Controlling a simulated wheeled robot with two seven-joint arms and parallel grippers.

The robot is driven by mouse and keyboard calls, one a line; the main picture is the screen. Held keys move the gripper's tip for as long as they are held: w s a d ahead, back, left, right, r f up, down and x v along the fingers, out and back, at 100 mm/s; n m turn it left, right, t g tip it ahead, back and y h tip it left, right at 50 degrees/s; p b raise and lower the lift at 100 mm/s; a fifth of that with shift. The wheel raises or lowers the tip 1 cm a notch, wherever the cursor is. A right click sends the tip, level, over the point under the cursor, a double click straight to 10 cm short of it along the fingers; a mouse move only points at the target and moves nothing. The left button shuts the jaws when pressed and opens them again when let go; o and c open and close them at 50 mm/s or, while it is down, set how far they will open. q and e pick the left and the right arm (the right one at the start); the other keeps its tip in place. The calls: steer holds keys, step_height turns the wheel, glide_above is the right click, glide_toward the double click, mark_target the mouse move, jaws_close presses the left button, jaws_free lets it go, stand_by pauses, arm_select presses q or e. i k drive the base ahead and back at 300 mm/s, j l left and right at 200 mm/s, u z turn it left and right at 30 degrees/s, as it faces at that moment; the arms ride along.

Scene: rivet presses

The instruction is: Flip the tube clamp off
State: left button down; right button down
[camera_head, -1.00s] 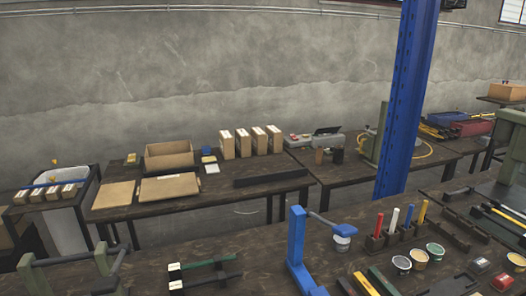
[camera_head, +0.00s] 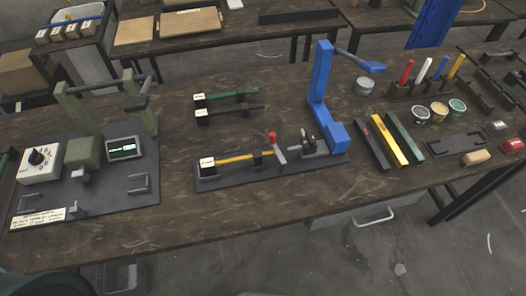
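A dark fixture plate (camera_head: 240,180) lies on the workbench in the middle of the view. A yellow tube (camera_head: 234,160) lies along it, with a white label block (camera_head: 207,163) at its left end. A small clamp lever with a red knob (camera_head: 272,137) stands up near the tube's right end; it looks like the tube clamp. Whether it presses on the tube is too small to tell. A dark mechanism (camera_head: 308,146) sits right of it, at the foot of a blue press frame (camera_head: 320,90). Neither gripper is in view.
A control station with a dial box (camera_head: 38,160) and small screen (camera_head: 125,148) stands at left. Green and black bars (camera_head: 228,108) lie behind the fixture. Coloured bars (camera_head: 390,140), tins (camera_head: 438,111) and coloured handles (camera_head: 430,68) are at right. Bench space before the fixture is clear.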

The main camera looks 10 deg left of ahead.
mark_target(272, 139)
steer(key=k+l, duration=0.25)
steer(key=l, duration=0.2)
steer(key=k+l+u, duration=0.1)
steer(key=k+l, duration=0.15)
steer(key=l, duration=0.15)
steer(key=k+l, duration=0.25)
steer(key=l, duration=0.15)
